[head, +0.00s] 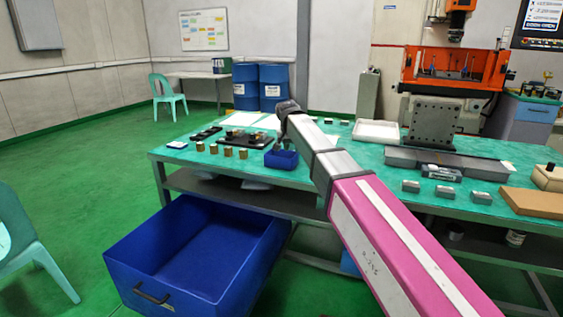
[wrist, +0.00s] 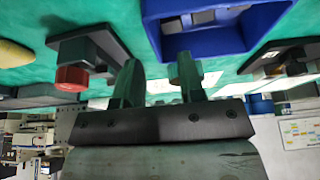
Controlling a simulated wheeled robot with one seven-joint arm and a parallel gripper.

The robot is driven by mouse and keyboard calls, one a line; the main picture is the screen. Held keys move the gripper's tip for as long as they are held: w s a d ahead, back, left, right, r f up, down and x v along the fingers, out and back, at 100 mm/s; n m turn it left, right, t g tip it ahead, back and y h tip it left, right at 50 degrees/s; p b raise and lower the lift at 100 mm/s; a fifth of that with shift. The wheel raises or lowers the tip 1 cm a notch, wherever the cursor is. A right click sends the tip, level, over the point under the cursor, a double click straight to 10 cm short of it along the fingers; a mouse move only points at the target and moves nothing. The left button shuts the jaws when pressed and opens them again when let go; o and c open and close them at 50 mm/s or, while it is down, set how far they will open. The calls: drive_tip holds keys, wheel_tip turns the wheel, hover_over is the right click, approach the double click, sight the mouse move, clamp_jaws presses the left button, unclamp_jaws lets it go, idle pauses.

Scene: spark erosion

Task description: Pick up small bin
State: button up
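The small bin (head: 281,159) is blue and open-topped. It stands upright on the green table near its front edge, just below the end of my arm in the head view. In the wrist view, the bin (wrist: 207,44) fills the upper right, with some grey pieces showing inside its rim. My gripper (wrist: 158,82) is open, its two fingers apart with nothing between them. The right finger is close to the bin's wall. I cannot tell whether they touch.
Dark fixtures and small brass blocks (head: 228,152) crowd the green table (head: 326,208) left of the small bin. In the wrist view, a dark fixture with a red knob (wrist: 72,78) is beside the left finger. A large blue crate (head: 195,290) stands in front of the table.

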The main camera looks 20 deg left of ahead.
drive_tip(key=shift+d+x, duration=0.15)
drive_tip(key=shift+x, duration=1.15)
drive_tip(key=shift+d+x, duration=0.15)
drive_tip(key=shift+x, duration=1.15)
clamp_jaws()
